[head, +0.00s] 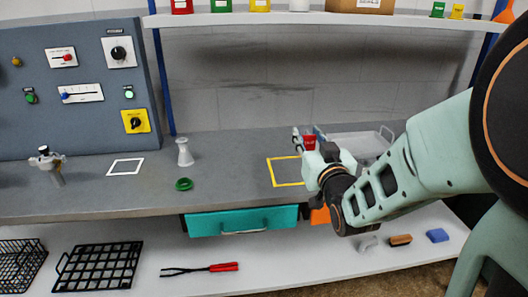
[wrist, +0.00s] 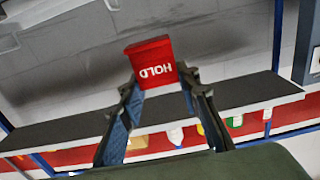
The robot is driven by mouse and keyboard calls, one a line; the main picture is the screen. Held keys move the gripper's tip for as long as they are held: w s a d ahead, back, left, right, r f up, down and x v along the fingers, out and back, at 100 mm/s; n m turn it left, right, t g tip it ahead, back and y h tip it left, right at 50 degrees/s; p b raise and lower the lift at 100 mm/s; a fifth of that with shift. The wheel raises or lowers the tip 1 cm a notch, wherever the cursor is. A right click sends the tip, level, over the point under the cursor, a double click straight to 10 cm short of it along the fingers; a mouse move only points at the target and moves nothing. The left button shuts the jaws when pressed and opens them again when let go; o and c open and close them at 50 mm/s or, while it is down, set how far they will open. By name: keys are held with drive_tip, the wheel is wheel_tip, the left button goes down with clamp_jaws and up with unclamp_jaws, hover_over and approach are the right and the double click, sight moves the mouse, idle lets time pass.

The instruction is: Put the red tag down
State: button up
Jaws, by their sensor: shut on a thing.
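My gripper (head: 308,138) is shut on the red tag (wrist: 150,62). The tag is a small red block with "HOLD" in white, upside down in the wrist view, between the two fingertips (wrist: 158,85). In the head view the red tag (head: 309,143) shows as a small red patch between the fingers. The gripper is over the back of the grey counter (head: 230,150), by the right side of a yellow square outline (head: 269,172). I cannot tell how high the tag is above the counter. My arm hides the counter's right part.
A metal tray (head: 386,131) lies behind my arm. A control panel (head: 80,110) stands far left. A shelf (head: 230,19) with coloured items runs above.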

drive_tip(key=w+a+f, duration=0.2)
drive_tip(key=w, duration=0.1)
drive_tip(key=w+a+f+b, duration=0.1)
drive_tip(key=w+a+f, duration=0.1)
drive_tip(key=w+f, duration=0.1)
drive_tip(key=w+a+f, duration=0.2)
drive_tip(key=w+f, duration=0.1)
drive_tip(key=shift+a+f, duration=0.1)
drive_tip(key=shift+a, duration=0.1)
drive_tip(key=shift+w+a+f+b, duration=0.2)
drive_tip(key=shift+f+b, duration=0.1)
drive_tip(key=shift+f, duration=1.5)
drive_tip(key=shift+f+b, duration=0.1)
drive_tip(key=shift+b, duration=0.25)
drive_tip(key=shift+f, duration=0.1)
drive_tip(key=o, duration=0.9)
drive_tip(key=shift+s, duration=0.1)
drive_tip(key=shift+c, duration=0.2)
